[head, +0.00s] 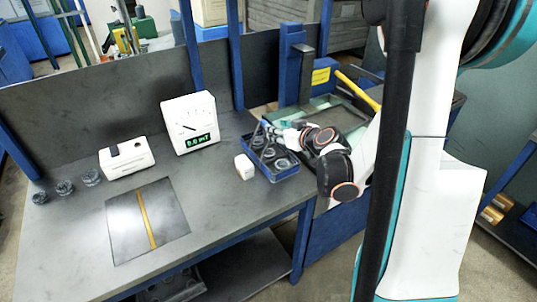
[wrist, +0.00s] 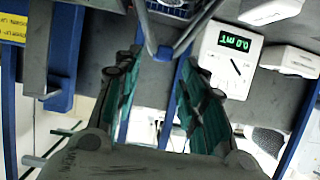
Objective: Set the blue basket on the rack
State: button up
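The blue basket (head: 284,174) stands on the right part of the grey workbench and holds several dark rings. In the wrist view only part of the basket (wrist: 168,10) shows at the top edge, with its grey V-shaped handle (wrist: 186,37) reaching toward the fingers. My gripper (head: 270,128) is over the basket's back side. In the wrist view my gripper (wrist: 158,58) is open, with the handle's narrow end between or just beyond the fingertips; I cannot tell if they touch it. A blue-framed shelf (head: 523,190) at the right edge may be the rack.
A white block (head: 244,167) stands left of the basket. A white meter (head: 190,122), a white box (head: 126,158), several dark rings (head: 65,188) and a dark plate with a yellow stripe (head: 147,222) are farther left. A green-edged tray (head: 325,108) lies behind. Blue posts rise at the back.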

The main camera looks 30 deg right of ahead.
jog(key=b+x, duration=0.1)
jog(key=x, duration=0.6)
jog(key=shift+w+f+b, duration=0.1)
jog(key=shift+b, duration=0.25)
grip_shut()
